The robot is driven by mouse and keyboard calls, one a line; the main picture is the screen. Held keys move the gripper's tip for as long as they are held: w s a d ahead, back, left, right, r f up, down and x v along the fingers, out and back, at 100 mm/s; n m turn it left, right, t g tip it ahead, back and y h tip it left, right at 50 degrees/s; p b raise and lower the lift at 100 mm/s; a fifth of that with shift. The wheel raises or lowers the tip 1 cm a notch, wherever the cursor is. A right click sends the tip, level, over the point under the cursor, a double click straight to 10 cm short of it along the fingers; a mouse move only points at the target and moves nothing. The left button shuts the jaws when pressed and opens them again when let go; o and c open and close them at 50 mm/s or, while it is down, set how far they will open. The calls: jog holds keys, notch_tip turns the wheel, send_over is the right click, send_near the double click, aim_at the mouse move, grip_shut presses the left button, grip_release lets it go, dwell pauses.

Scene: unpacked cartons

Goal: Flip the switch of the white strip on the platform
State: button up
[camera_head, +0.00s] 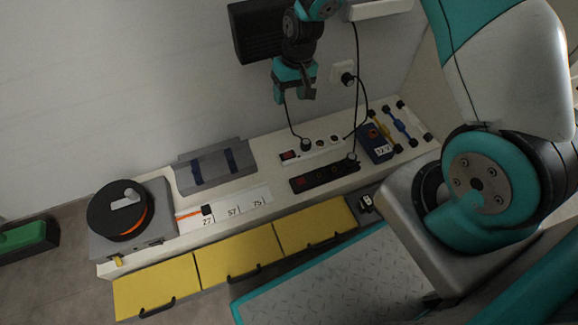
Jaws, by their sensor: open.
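The white strip (326,151) lies on the cream platform (262,141), near its back edge. It has a red switch (289,156) at its left end and a black plug with a cord in it. I cannot tell which way the switch is set. A black strip (318,180) with a red switch lies in front of it. My gripper (294,98) is open and empty. It points down and appears above the left part of the white strip, apart from it.
Black cords (361,104) hang from the wall socket (343,72) to the strips. A blue meter (376,146) stands to the right. Yellow drawers (236,252) line the front.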

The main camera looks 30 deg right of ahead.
jog(key=b, duration=0.3)
send_near(288, 155)
jog(key=shift+m, duration=0.3)
jog(key=f+b, duration=0.2)
jog(key=b, duration=0.1)
jog(key=f+b, duration=0.3)
jog(key=a+f+b, duration=0.1)
jog(key=f+b, duration=0.2)
jog(key=shift+a, duration=0.15)
jog(key=shift+c, duration=0.4)
